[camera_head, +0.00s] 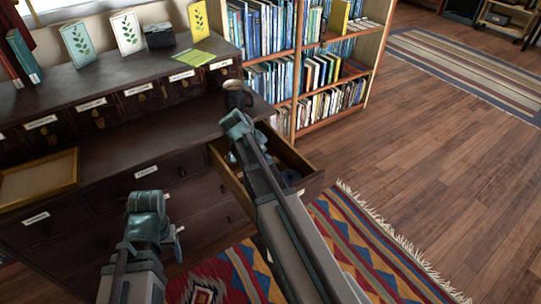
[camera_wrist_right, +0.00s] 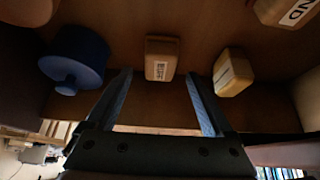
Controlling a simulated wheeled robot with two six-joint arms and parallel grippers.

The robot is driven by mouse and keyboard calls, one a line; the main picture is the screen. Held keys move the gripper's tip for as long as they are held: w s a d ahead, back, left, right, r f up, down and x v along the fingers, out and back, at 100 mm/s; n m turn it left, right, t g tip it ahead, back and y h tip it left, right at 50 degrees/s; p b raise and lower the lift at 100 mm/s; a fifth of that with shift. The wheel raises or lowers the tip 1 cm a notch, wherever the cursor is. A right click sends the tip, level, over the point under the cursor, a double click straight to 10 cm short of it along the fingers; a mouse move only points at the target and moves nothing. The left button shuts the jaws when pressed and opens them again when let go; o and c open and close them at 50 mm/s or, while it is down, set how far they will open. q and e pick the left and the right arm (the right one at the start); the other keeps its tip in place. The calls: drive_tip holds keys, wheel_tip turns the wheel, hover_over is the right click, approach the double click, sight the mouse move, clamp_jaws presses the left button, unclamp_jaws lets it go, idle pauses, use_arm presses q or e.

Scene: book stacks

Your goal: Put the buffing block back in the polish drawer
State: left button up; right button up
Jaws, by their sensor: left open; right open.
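The open drawer (camera_head: 222,172) stands out from the dark wooden cabinet; my right arm reaches over it and hides much of its inside. In the right wrist view, my right gripper (camera_wrist_right: 158,85) is open, its two fingers pointing at the drawer's inside. A small tan block with a white label (camera_wrist_right: 162,58) shows between the fingertips, not gripped. A second tan block (camera_wrist_right: 233,73) lies to its right, and another labelled one (camera_wrist_right: 285,12) at the top right. I cannot tell which is the buffing block. My left gripper (camera_head: 177,240) is open and empty, in front of the cabinet.
A round blue container (camera_wrist_right: 75,62) lies left of the fingers in the drawer. A dark mug (camera_head: 237,97) stands on the cabinet ledge near the drawer. A gold-framed tray (camera_head: 62,167) lies on the left. A bookcase (camera_head: 300,70) stands behind; a patterned rug (camera_head: 345,240) covers the floor.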

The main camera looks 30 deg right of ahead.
drive_tip(key=p+v, duration=0.6)
drive_tip(key=v, duration=0.2)
drive_tip(key=shift+a+r, duration=0.15)
drive_tip(key=shift+r, duration=0.15)
drive_tip(key=s+a+r+n+y+p, duration=0.2)
drive_tip(key=s+a+r+n+p, duration=0.6)
drive_tip(key=a+n+p, duration=0.2)
drive_tip(key=s+a+r+n+y+p, duration=0.2)
drive_tip(key=s+a+r+n+p, duration=0.6)
drive_tip(key=a, duration=0.6)
drive_tip(key=s+n+p, duration=0.1)
drive_tip(key=n, duration=0.1)
drive_tip(key=shift+s+a+r+n+g+y+p, duration=0.2)
drive_tip(key=shift+s+r+n+g+y+p, duration=0.1)
drive_tip(key=shift+r+n+y+p, duration=0.1)
